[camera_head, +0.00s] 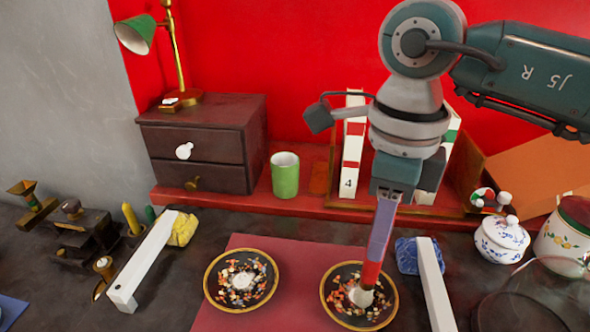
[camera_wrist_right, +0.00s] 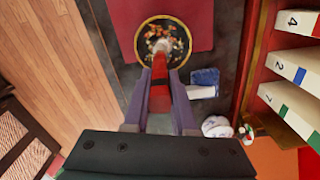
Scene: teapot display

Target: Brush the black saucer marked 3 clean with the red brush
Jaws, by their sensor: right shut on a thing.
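My right gripper (camera_head: 380,232) comes down from the upper right and is shut on the red brush (camera_head: 371,273). The brush points down, its pale bristle tip at the middle of the right black saucer (camera_head: 326,291), which has a gold rim. Colourful crumbs lie around the tip; contact with the saucer cannot be told for sure. In the right wrist view the brush (camera_wrist_right: 160,72) sits between the purple fingers, over the same saucer (camera_wrist_right: 137,46). A second black saucer (camera_head: 208,279) with similar crumbs stands to the left. No number 3 is readable on either saucer. My left gripper is out of view.
Both saucers are on a red mat (camera_head: 295,262). White bars (camera_head: 143,262) (camera_head: 436,285) flank it, with a yellow cloth (camera_head: 183,229) and a blue cloth (camera_head: 406,256). A green cup (camera_head: 285,176), drawer box (camera_head: 200,140) and white pot (camera_head: 501,240) stand behind.

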